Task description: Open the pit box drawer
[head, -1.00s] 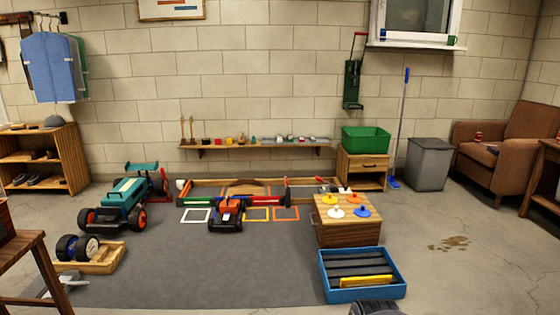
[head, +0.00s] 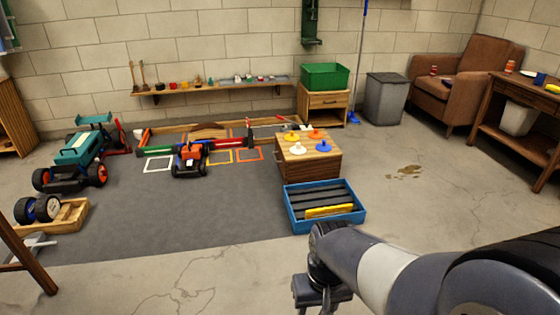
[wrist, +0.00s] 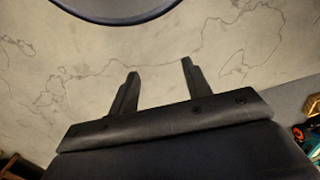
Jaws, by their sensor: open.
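A low wooden box (head: 311,170) with several coloured discs on top stands on the floor right of the middle in the head view. Which of the two is the pit box is not marked. My gripper (wrist: 159,72) is open and empty in the wrist view, with bare concrete floor beyond its fingers. It is well away from both boxes.
A blue tray (head: 290,211) with dark bars and a yellow piece lies just in front of the wooden box. A grey bin (head: 386,99), an armchair (head: 450,105) and a workbench (head: 480,150) stand at right. Racing cars stand on the grey mat (head: 150,225). Floor at right is clear.

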